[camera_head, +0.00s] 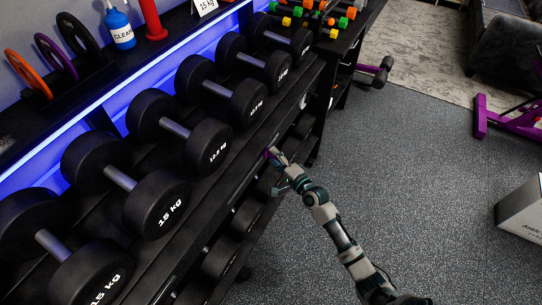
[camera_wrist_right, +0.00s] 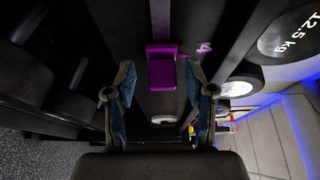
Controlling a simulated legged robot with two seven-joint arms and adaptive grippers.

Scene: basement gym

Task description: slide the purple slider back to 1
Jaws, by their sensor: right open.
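The purple slider (camera_wrist_right: 162,73) shows in the right wrist view as a small block on a dark rail, with a purple strip running up from it. My right gripper (camera_wrist_right: 161,68) is open, with one finger on each side of the slider in that view; I see gaps and no clear contact. In the head view the right gripper (camera_head: 279,161) is at the front of the dumbbell rack, and a bit of the purple slider (camera_head: 269,154) shows at its tip. The mark 1 cannot be made out. My left gripper is not in view.
The dumbbell rack (camera_head: 263,141) holds black dumbbells in a row above, with more below. A blue cleaner bottle (camera_head: 120,29) and weight plates stand on the ledge behind. A box (camera_head: 522,208) stands at the right. The grey floor between is clear.

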